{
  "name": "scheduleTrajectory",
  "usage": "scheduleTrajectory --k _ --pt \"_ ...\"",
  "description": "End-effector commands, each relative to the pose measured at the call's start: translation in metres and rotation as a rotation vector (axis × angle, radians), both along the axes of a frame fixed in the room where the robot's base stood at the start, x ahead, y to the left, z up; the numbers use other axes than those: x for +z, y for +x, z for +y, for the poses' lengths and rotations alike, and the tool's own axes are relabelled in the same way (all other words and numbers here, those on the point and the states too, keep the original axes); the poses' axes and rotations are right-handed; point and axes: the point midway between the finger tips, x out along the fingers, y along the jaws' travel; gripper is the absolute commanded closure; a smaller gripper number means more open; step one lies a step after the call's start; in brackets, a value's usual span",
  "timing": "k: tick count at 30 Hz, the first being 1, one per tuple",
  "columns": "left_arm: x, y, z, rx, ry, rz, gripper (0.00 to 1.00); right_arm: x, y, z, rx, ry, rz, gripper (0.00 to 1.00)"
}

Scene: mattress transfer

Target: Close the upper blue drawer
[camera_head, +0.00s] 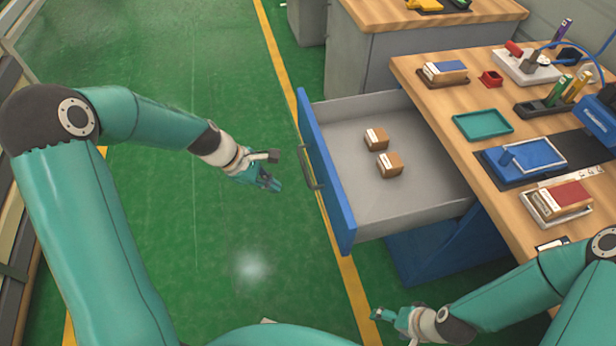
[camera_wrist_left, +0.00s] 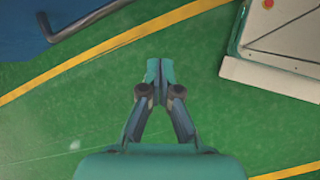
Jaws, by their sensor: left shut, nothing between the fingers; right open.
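The upper blue drawer (camera_head: 324,180) is pulled far out of the desk, its blue front facing left with a dark handle (camera_head: 309,168). Two small brown boxes (camera_head: 376,139) lie inside it on the grey bottom. My left gripper (camera_head: 272,184) is shut and empty, a short way left of the drawer front and apart from it. In the left wrist view its fingertips (camera_wrist_left: 160,72) meet over green floor, and part of the drawer front and handle (camera_wrist_left: 88,22) shows at top left. My right gripper (camera_head: 378,313) is open, low in front of the desk, below the drawer.
The wooden desk top (camera_head: 425,88) holds a teal tray (camera_head: 483,124), a blue tray (camera_head: 524,159), boxes and a power strip (camera_head: 527,66). Another wooden-topped cabinet (camera_head: 400,16) stands behind. Green floor (camera_head: 235,90) left of the drawer is clear, with a yellow line.

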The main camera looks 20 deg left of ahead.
Motion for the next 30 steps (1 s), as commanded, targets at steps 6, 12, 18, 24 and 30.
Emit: scheduleTrajectory --k 6,12,18,24,30 --pt "0.063 0.031 0.031 0.327 -0.259 0.048 1.0 -0.045 0.0 0.0 0.0 0.0 -0.001 0.17" --pt "0.072 0.037 0.025 0.367 -0.311 0.068 1.0 -0.048 0.0 0.0 0.0 0.0 -0.001 0.17" --pt "0.047 0.05 0.005 0.364 -0.31 0.07 1.0 -0.055 0.0 0.0 0.0 0.0 -0.001 0.17" --pt "0.016 0.066 -0.02 0.362 -0.307 0.069 1.0 -0.065 0.0 0.0 0.0 0.0 -0.001 0.17" --pt "0.01 0.084 -0.045 0.361 -0.307 0.065 1.0 -0.066 0.0 0.0 0.0 0.0 -0.001 0.17"
